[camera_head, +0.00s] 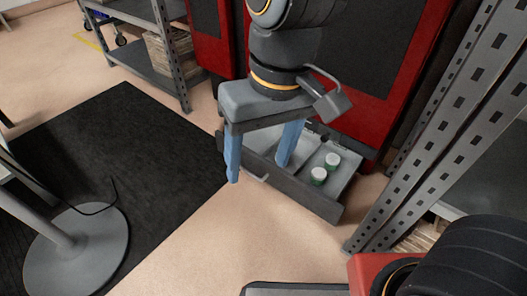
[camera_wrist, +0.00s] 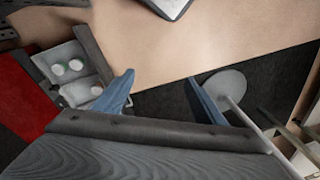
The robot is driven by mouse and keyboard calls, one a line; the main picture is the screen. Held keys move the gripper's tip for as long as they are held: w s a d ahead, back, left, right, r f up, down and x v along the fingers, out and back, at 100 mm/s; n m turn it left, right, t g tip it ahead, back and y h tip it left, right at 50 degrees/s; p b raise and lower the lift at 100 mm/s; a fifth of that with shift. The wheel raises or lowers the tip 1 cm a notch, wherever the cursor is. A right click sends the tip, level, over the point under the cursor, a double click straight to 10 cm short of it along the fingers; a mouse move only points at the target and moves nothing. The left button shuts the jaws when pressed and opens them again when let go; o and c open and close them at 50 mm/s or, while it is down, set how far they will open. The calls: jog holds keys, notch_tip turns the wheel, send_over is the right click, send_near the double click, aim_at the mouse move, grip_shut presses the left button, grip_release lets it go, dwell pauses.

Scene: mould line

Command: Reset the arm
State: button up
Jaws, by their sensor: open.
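My gripper (camera_head: 258,172) hangs from my arm in the middle of the head view, with its two blue fingers pointing down and spread wide apart. Nothing is between the fingers. In the wrist view my gripper (camera_wrist: 158,98) also shows open and empty, with floor between the fingers. Behind it in the head view is an open grey drawer (camera_head: 290,188) low on the red machine, and the gripper hides part of it. Two white and green round items (camera_head: 325,168) sit in the drawer's right compartment. The drawer also shows at the left in the wrist view (camera_wrist: 92,50).
The red machine (camera_head: 436,40) stands behind. A grey metal shelf rack (camera_head: 440,125) is at the right, and another shelf (camera_head: 150,75) is at the back left. A round grey stand base (camera_head: 75,262) is at the lower left.

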jog(key=shift+s+d+r+n, duration=0.1)
jog(key=shift+s+d+n, duration=0.1)
jog(key=shift+s, duration=0.35)
jog(key=shift+s+d+r+n, duration=0.1)
jog(key=shift+s+n, duration=0.1)
jog(key=shift+s, duration=0.35)
jog(key=shift+w+r+p, duration=0.1)
jog(key=shift+r+p, duration=0.2)
dwell(0.3)
jog(key=d+r+m+p, duration=0.2)
jog(key=d+r+p, duration=0.5)
jog(key=p, duration=0.5)
jog(key=d+r+m+h+p, duration=0.1)
jog(key=d+r+m+p, duration=0.1)
jog(key=d+r+p, duration=0.5)
jog(key=d+r+m+p, duration=0.2)
jog(key=d+r+p, duration=0.4)
jog(key=r+p, duration=0.9)
jog(key=p, duration=0.4)
jog(key=shift+d+m+h, duration=0.3)
jog(key=shift+d+m, duration=0.1)
